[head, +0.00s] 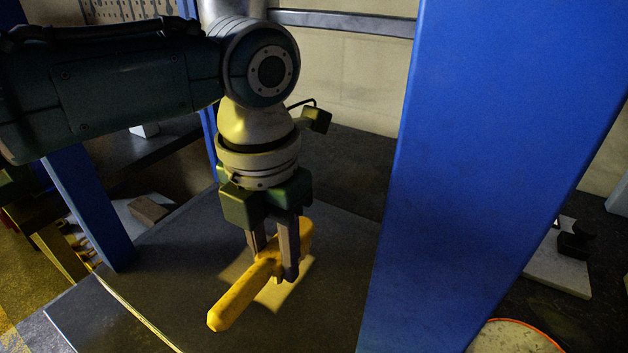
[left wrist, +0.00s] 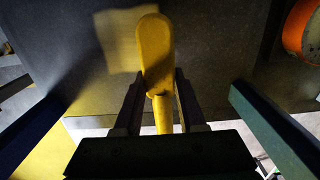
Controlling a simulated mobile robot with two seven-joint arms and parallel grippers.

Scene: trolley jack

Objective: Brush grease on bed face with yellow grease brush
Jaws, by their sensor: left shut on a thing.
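The yellow grease brush (head: 238,298) is held in my left gripper (head: 273,262), which is shut on it near the brush's upper part. In the left wrist view the yellow brush (left wrist: 156,55) lies between the two fingers of the left gripper (left wrist: 160,95). A pale yellowish patch (head: 285,290) shows on the dark flat face (head: 180,275) beneath the brush; it also shows in the left wrist view (left wrist: 115,38). Whether the brush touches the face cannot be told. My right gripper is not in view.
A wide blue post (head: 480,150) stands right of the gripper, and another blue post (head: 92,210) stands at the left. An orange-rimmed round thing (head: 512,335) is at the lower right. A pale board with a black thing (head: 575,242) lies at the far right.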

